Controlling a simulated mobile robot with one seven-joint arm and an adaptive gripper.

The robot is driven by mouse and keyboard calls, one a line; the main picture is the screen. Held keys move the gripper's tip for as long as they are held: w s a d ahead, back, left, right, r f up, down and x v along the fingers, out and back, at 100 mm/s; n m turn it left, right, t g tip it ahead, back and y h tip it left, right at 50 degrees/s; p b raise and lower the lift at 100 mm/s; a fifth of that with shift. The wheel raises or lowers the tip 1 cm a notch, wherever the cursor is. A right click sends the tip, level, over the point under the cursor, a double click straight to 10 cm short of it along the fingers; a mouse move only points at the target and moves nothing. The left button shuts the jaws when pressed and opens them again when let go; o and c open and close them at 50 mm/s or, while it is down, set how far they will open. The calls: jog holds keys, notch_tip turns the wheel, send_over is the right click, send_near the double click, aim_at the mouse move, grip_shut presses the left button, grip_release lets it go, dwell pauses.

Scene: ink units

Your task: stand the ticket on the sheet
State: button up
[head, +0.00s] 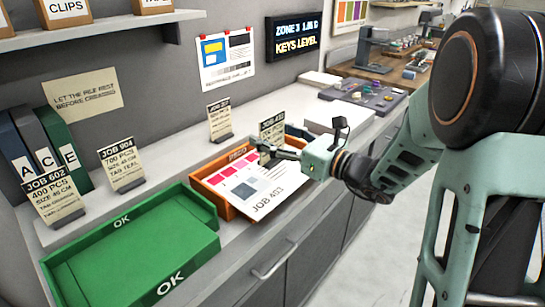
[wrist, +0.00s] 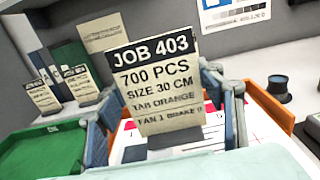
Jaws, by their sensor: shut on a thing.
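The ticket (wrist: 155,78) is a cream card headed JOB 403, with "700 PCS", "SIZE 30 CM" and "TAB ORANGE", on a dark foot. My gripper (wrist: 165,138) is shut on it low down, one finger at each side, and holds it roughly upright. In the head view the ticket (head: 272,128) is above the far right part of the printed sheet (head: 245,186). My gripper (head: 272,154) reaches in from the right there. The sheet, with pink blocks and a JOB number, lies on the orange tray (head: 226,210). I cannot tell whether the ticket's foot touches it.
A green OK tray (head: 130,250) is at the front left. Tickets stand along the back ledge: JOB 602 (head: 55,200), JOB 904 (head: 121,169) and another (head: 219,121) behind the orange tray.

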jog(key=shift+w+a+f+b, duration=0.1)
jog(key=shift+w+f+b, duration=0.25)
jog(key=shift+w+f, duration=0.5)
jog(key=shift+w+f+b, duration=0.2)
jog(key=shift+f+b, duration=1)
jog(key=shift+f, duration=0.65)
jog(key=shift+f, duration=0.15)
jog(key=o, duration=1.2)
jog(key=shift+s+d, duration=0.1)
jog(key=shift+d, duration=0.1)
jog(key=v, duration=1.1)
jog(key=shift+s+d, duration=0.2)
jog(key=shift+s, duration=0.1)
